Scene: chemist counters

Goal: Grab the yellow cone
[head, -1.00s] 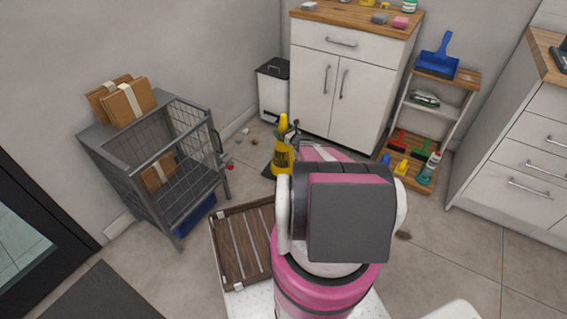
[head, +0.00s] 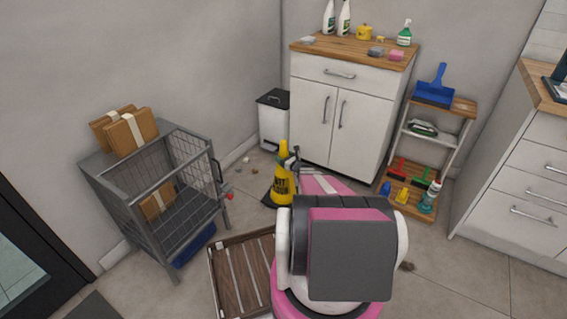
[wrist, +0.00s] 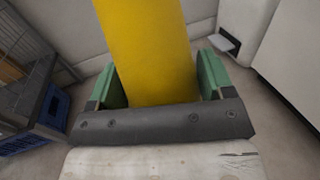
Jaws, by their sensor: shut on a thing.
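The yellow cone (head: 281,183) stands upright on its dark base on the floor, left of the white cabinet, in the head view. It has dark lettering on its side. My gripper (head: 291,160) is at the upper part of the cone, reaching from the right. In the wrist view the yellow cone (wrist: 148,50) fills the space between the green fingers of my gripper (wrist: 155,85), which is shut on it. My arm hides part of the cone's right side in the head view.
A grey wire cart (head: 155,190) with cardboard boxes stands left. A wooden slatted crate (head: 240,275) lies in front of the cone. A white bin (head: 273,125) and white cabinet (head: 335,115) stand behind. A small shelf (head: 425,140) with cleaning tools is at right.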

